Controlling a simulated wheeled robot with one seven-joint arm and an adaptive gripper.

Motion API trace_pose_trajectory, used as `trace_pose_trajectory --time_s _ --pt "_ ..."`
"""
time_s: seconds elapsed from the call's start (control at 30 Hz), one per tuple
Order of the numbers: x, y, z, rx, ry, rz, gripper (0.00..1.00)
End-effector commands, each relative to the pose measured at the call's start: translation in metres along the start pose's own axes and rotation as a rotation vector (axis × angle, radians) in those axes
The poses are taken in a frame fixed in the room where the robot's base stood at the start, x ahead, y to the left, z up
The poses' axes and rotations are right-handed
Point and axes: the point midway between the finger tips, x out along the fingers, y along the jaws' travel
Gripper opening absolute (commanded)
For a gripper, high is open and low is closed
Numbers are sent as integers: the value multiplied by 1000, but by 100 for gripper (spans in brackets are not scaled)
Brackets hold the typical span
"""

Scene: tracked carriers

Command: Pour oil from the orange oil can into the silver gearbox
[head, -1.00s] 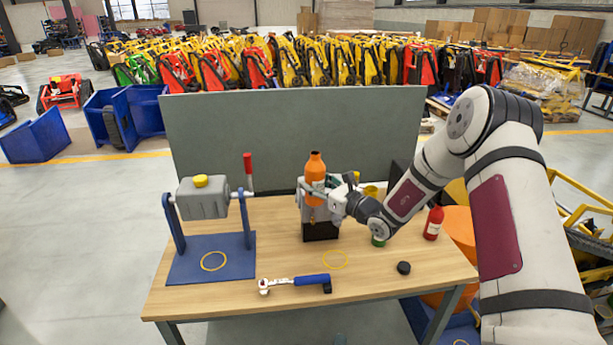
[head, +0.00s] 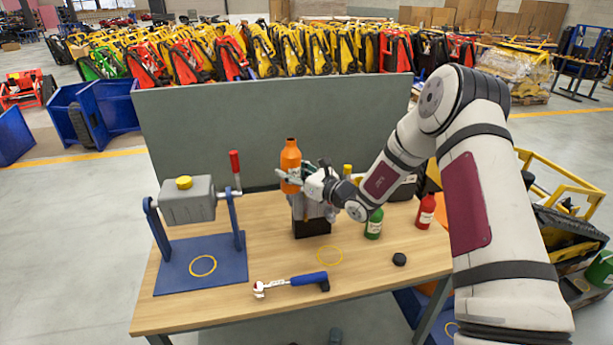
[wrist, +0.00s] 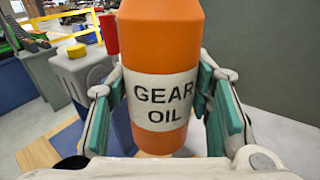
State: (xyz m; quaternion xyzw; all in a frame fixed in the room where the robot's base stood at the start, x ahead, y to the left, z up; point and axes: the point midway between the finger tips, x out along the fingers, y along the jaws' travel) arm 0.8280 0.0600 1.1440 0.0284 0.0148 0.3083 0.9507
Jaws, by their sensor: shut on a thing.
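The orange oil can (head: 291,155) is upright and raised above the table. In the wrist view its "GEAR OIL" label faces me on the can (wrist: 165,95). My gripper (head: 292,180) is shut on its body, with green finger pads on both sides. A silver-grey gearbox housing (head: 188,203) with a yellow cap (head: 184,183) on top sits in a blue stand to the left, with a red-handled lever (head: 235,165). It also shows in the wrist view (wrist: 78,75), left of the can. Another grey body on a black block (head: 311,227) is partly hidden behind my gripper.
A blue-handled wrench (head: 292,284) lies at the table's front. A green bottle (head: 374,224), red bottle (head: 426,212) and black puck (head: 399,259) are on the right. A grey-green panel (head: 230,120) stands behind the table. Yellow rings mark the stand's base and tabletop.

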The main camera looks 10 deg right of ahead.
Motion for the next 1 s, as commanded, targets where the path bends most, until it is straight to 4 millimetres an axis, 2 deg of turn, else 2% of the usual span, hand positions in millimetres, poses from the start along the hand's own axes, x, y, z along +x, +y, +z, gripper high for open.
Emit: trace_pose_trajectory --time_s 1.0 --pt "2 -8 5 495 77 1 9"
